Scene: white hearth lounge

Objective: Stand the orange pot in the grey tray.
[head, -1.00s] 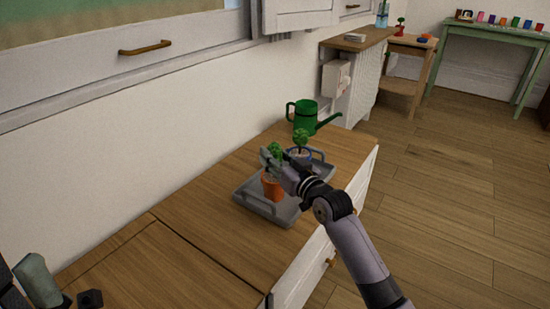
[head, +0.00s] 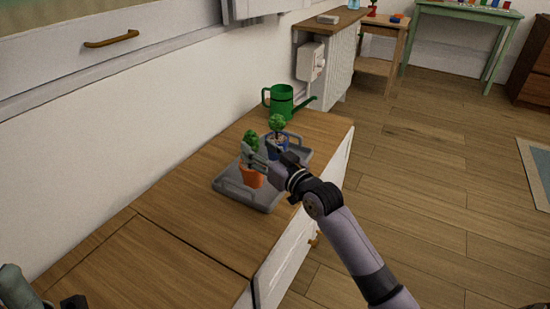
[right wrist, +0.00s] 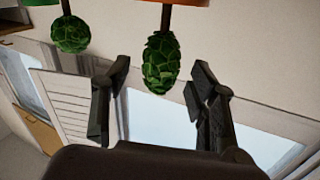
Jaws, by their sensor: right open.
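The orange pot (head: 252,178) with a green leafy plant stands upright in the near part of the grey tray (head: 228,190) on the wooden cabinet top. My right gripper (head: 262,158) is open at the plant, just above the pot's rim, and hides part of it. In the right wrist view the open fingers (right wrist: 158,80) are apart, with the plant's foliage (right wrist: 161,62) between and beyond their tips; the orange pot (right wrist: 175,3) shows only at the top edge. My left gripper (head: 20,288) is partly in view at the bottom left corner; its jaw state is unclear.
A blue pot (head: 284,150) with a round green plant stands in the tray's far part, close to my right gripper. A green watering can (head: 281,102) stands behind the tray. The cabinet top (head: 165,235) left of the tray is clear. A white wall runs along the back.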

